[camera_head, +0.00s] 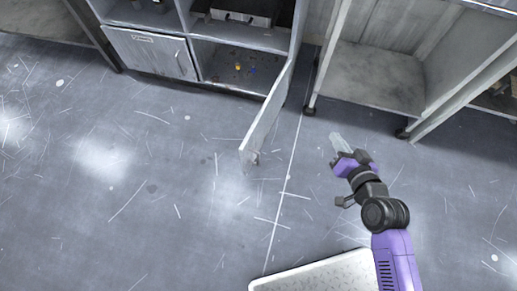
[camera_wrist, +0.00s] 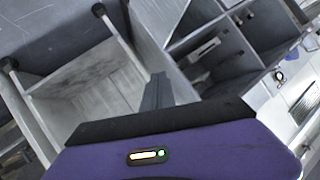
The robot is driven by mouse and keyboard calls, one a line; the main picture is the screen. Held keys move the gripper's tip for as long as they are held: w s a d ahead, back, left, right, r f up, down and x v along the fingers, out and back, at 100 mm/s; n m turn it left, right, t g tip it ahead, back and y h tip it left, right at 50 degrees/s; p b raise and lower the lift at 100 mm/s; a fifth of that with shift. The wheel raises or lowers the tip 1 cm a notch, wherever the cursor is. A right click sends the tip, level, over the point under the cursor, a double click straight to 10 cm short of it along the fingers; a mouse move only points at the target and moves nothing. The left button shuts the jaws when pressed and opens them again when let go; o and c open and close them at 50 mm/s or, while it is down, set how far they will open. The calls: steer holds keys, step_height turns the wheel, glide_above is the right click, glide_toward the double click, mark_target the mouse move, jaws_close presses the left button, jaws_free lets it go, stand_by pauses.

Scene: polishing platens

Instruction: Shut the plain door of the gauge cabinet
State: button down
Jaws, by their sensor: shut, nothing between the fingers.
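The gauge cabinet (camera_head: 200,85) stands at the top of the head view. Its lower right door (camera_head: 266,117) is swung wide open and sticks out over the floor. No label shows on this door, and a small handle-like part sits near its free end. My gripper (camera_head: 336,139) is shut and empty, to the right of the open door and apart from it. Whether the pale panel beside the fingers is the door, I cannot tell.
The cabinet's lower left door (camera_head: 150,53) is shut and carries a label and a handle. The open compartment (camera_head: 238,68) holds small yellow and blue items. A wheeled shelf unit (camera_head: 372,80) stands right of the cabinet. The floor (camera_head: 130,160) left of the open door is clear.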

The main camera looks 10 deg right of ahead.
steer(key=w+a+f+m+g+y+b, duration=0.1)
steer(key=w+f+m+g+y+b, duration=0.1)
steer(key=w+f, duration=0.45)
steer(key=g+y+b, duration=0.1)
steer(key=g+y, duration=0.3)
steer(key=y, duration=0.4)
glide_toward(247, 143)
steer(key=b+x, duration=0.2)
steer(key=f+b+x, duration=0.1)
steer(key=x, duration=0.2)
steer(key=shift+s+f+b, duration=0.1)
steer(key=shift+f+b, duration=0.05)
steer(key=shift+b, duration=0.2)
steer(key=shift+w+a, duration=0.3)
steer(key=shift+a, duration=0.1)
steer(key=shift+a+t, duration=0.1)
steer(key=shift+t, duration=0.2)
steer(key=shift+w+a, duration=0.1)
steer(key=shift+w, duration=0.05)
